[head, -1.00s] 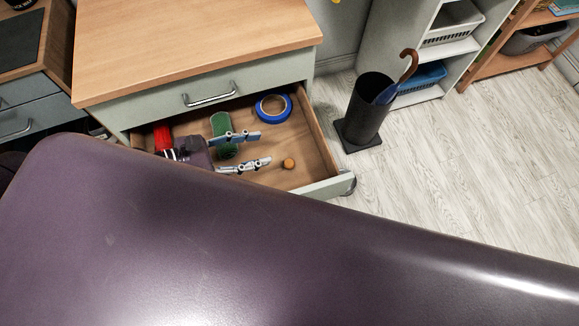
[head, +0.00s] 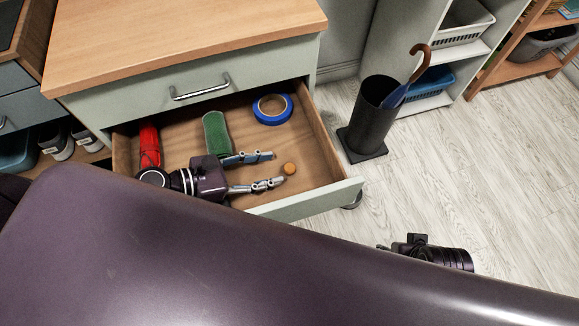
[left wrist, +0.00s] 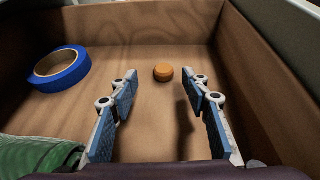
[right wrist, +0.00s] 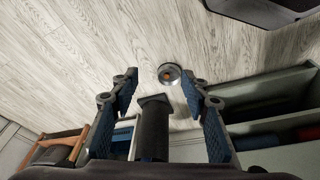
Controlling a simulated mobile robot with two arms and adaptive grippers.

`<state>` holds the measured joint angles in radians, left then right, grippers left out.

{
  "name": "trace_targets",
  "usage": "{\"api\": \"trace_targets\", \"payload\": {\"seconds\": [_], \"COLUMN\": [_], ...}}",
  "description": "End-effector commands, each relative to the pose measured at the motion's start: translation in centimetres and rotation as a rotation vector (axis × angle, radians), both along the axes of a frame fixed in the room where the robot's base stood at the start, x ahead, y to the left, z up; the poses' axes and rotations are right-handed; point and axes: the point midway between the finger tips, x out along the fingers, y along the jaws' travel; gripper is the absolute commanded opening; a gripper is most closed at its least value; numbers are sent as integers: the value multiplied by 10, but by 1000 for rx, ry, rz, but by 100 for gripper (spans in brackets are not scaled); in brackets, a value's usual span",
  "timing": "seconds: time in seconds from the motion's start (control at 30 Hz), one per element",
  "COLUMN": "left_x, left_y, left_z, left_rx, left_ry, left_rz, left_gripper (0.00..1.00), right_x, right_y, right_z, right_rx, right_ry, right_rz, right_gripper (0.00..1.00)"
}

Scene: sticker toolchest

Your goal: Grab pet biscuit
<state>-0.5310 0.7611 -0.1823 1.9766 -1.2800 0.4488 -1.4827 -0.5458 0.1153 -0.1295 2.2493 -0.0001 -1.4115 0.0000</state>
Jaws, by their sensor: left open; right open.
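The pet biscuit, seemingly the small round orange-brown piece (head: 289,168), lies on the floor of the open drawer near its front right. My left gripper (head: 276,168) is inside the drawer, open and empty, its fingers pointing toward the biscuit. In the left wrist view the biscuit (left wrist: 163,74) lies just beyond the fingertips, between their lines and not visibly touched. My right gripper (right wrist: 159,77) is open and empty, out over the floor; part of it shows at the lower right in the head view (head: 430,252).
The drawer (head: 318,203) also holds a blue tape roll (head: 272,109), a green cylindrical item (head: 216,133) and a red item (head: 149,146). Its walls surround my left gripper. A black umbrella stand (head: 374,120) stands to the right.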

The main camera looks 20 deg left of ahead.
Motion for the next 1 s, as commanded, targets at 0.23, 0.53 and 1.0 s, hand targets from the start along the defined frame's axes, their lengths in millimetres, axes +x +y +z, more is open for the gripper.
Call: {"api": "trace_targets", "payload": {"seconds": [0.23, 0.53, 1.0], "left_x": [16, 24, 23], "left_y": [-28, -38, -38], "left_z": [-11, -19, -18], "left_rx": [-2, -1, -1], "left_ry": [-4, 0, -1], "left_rz": [2, 1, 1], "left_gripper": [43, 43, 13], "right_x": [1, 2, 2], "right_y": [0, 0, 1], "right_z": [-9, -14, -14], "right_rx": [0, -1, 0], "right_ry": [6, 5, 5], "right_rz": [0, 1, 1], "right_gripper": [42, 42, 42]}}
